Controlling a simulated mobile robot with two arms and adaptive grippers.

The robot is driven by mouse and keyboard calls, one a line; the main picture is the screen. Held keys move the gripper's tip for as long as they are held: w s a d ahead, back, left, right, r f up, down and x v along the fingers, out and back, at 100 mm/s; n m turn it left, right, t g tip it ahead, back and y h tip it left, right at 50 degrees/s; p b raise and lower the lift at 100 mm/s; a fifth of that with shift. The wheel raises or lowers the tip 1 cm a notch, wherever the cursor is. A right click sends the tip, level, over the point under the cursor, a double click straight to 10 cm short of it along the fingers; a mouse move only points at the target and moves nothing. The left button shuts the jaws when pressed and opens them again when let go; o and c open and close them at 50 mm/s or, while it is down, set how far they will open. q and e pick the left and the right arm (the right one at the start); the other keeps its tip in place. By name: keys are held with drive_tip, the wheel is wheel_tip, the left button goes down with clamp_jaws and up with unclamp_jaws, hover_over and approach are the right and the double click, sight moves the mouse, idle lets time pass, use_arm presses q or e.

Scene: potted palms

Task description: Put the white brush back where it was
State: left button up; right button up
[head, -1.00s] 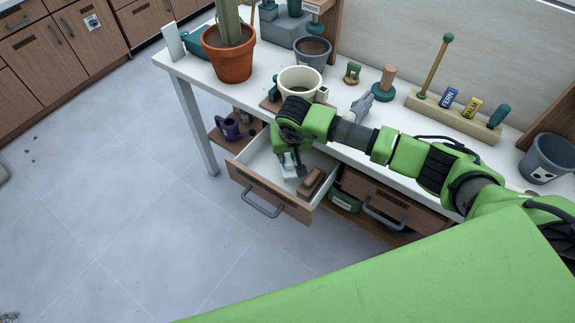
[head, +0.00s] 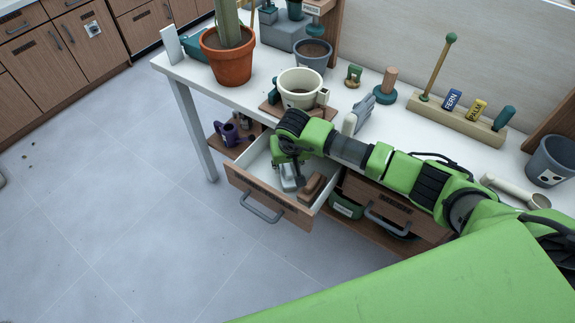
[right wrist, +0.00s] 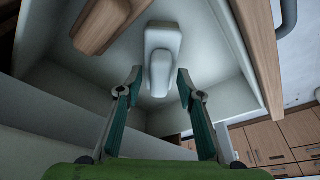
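The white brush (right wrist: 161,62) lies in the open drawer (head: 262,183), beside a brown wooden brush or block (head: 313,186). In the head view the white brush (head: 287,184) is partly covered by my right gripper (head: 296,176), which reaches down into the drawer. In the right wrist view my right gripper (right wrist: 159,78) is open, with one finger on each side of the white brush's narrow end and a gap at both sides. The brush rests on the drawer floor. My left gripper is not in view.
A second drawer (head: 392,205) is to the right.

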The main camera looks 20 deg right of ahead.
sight(290, 182)
drive_tip(key=p+v, duration=0.9)
drive_tip(key=v, duration=0.3)
drive_tip(key=shift+r, duration=0.2)
